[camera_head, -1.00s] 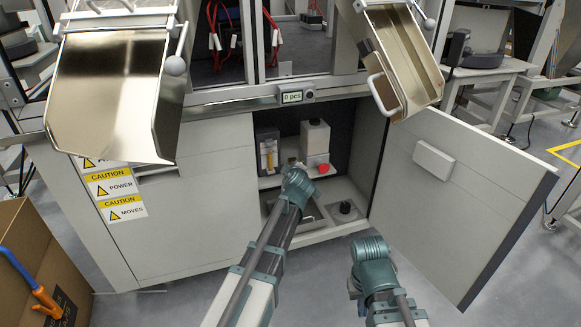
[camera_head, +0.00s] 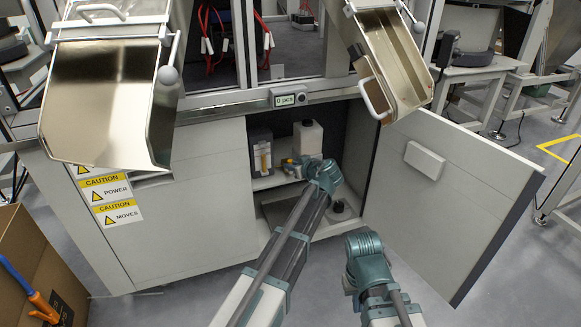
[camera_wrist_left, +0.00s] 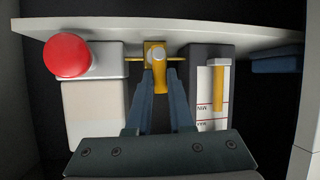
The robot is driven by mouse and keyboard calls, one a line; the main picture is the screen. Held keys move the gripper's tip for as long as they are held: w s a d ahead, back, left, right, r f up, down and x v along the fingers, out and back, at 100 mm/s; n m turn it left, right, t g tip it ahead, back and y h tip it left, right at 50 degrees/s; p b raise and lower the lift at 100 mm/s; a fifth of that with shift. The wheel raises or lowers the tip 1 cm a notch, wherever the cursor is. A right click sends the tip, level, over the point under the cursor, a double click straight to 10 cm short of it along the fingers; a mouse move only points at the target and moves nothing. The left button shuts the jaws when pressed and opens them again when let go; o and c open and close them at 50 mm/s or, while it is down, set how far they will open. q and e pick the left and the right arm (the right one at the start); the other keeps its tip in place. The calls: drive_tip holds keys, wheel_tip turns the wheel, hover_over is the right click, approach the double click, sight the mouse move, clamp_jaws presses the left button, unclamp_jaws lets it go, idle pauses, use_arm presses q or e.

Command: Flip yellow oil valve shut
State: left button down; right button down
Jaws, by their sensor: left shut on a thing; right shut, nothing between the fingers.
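The yellow oil valve (camera_wrist_left: 155,54) sits at the middle top of the left wrist view, with a yellow handle and a thin bar to each side. My left gripper (camera_wrist_left: 159,76) is shut on the handle, one dark finger on each side. In the head view the left arm reaches into the open cabinet, and its wrist covers part of the valve area. My right arm's teal wrist shows in front of the cabinet in the head view, but the right gripper's fingers are not visible.
A red knob (camera_wrist_left: 68,55) on a white unit and a level gauge (camera_wrist_left: 217,88) flank the valve closely. A white bottle (camera_head: 308,138) stands behind on the shelf. The open cabinet door (camera_head: 452,200) angles out to the right. A cardboard box (camera_head: 28,262) stands at lower left.

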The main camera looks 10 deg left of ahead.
use_arm(q)
drive_tip(key=shift+d+f+y, duration=0.1)
drive_tip(key=shift+d+y, duration=0.05)
drive_tip(key=shift+y, duration=0.15)
use_arm(e)
drive_tip(key=shift+f, duration=0.15)
use_arm(q)
drive_tip(key=c, duration=1.1)
unclamp_jaws()
